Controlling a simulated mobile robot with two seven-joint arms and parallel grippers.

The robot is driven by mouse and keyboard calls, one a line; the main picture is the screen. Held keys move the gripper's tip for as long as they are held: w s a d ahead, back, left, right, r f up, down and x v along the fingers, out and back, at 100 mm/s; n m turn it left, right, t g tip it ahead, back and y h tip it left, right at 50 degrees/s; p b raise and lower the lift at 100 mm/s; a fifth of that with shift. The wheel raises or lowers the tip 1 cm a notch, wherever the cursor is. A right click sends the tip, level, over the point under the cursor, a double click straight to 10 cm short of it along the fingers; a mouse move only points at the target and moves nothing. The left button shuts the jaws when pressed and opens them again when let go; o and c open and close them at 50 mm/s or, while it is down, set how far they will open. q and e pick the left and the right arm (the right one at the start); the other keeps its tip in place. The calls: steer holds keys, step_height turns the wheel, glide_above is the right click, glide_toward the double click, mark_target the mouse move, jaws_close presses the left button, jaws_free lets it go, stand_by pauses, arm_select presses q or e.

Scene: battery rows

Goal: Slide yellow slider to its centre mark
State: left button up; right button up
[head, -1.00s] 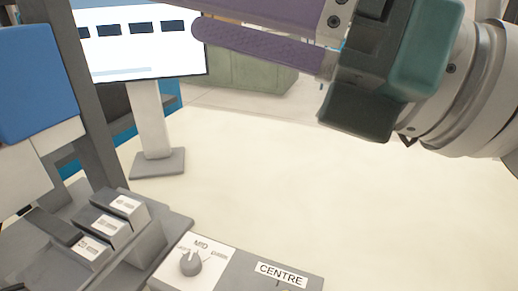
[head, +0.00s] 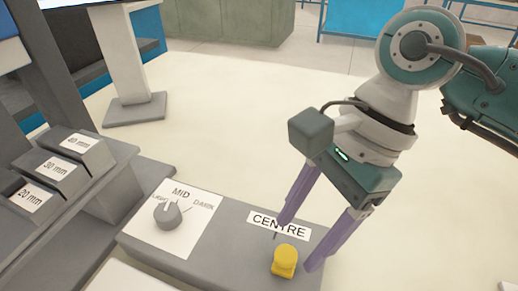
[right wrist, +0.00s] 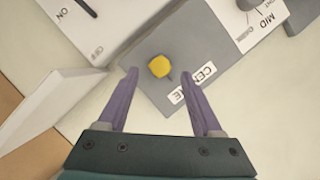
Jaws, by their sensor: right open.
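The yellow slider (head: 285,260) is a small knob on top of a grey control box (head: 215,262), near the box's right end. The white CENTRE label (head: 278,226) lies behind it, with a short dark mark line below the label. The knob appears a little to the right of that line. My right gripper (head: 293,245) is open, its purple fingers pointing down around the knob's area. In the right wrist view the yellow slider (right wrist: 159,66) shows beyond and between the open fingertips (right wrist: 160,72); I see no contact. My left gripper is not in view.
A dial knob (head: 168,214) on a white MID plate stands left of the slider. Stepped grey blocks marked 20, 30 and 40 mm (head: 62,168) sit at the left. A monitor stand (head: 133,105) is behind. The cream tabletop (head: 235,120) is clear beyond the box.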

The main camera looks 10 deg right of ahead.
mark_target(285, 261)
steer(key=shift+x, duration=1.45)
jaws_close()
stand_by(0.3)
